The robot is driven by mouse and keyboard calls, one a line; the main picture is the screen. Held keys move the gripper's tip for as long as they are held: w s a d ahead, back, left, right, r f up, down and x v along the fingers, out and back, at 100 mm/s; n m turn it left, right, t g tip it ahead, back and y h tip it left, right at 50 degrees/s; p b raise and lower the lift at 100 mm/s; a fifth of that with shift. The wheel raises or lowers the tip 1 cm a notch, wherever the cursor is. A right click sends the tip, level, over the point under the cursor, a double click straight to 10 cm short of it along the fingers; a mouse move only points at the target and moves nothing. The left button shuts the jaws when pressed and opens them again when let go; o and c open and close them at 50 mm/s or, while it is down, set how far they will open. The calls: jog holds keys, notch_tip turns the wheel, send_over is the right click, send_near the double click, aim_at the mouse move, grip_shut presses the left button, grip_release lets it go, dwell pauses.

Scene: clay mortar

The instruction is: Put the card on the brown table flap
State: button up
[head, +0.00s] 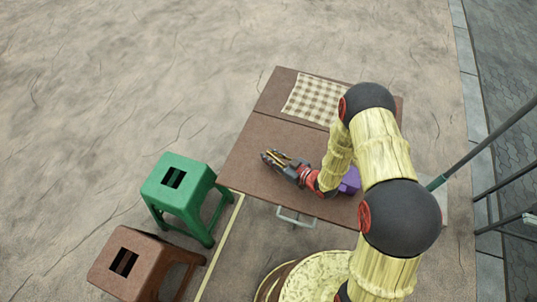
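The brown table (248,158) stands in the middle of the head view. A seam divides its top, and the far section (272,92) looks like the flap. My gripper (270,157) is low over the near section, left of its middle, with its fingers pointing left. Gold-coloured strips show along the dark fingers; I cannot tell whether they belong to the gripper. I cannot make out a card, and the finger gap is too small to read. My arm hides the right part of the table.
A checkered cloth (313,99) lies on the far section. A purple object (350,181) sits on the near section, partly behind my arm. A green stool (178,183) and a brown stool (130,262) stand at the left. Bare far-section surface shows left of the cloth.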

jog(key=p+v, duration=0.2)
jog(key=v, duration=0.8)
jog(key=shift+s+d+r, duration=0.2)
jog(key=shift+s+d, duration=0.1)
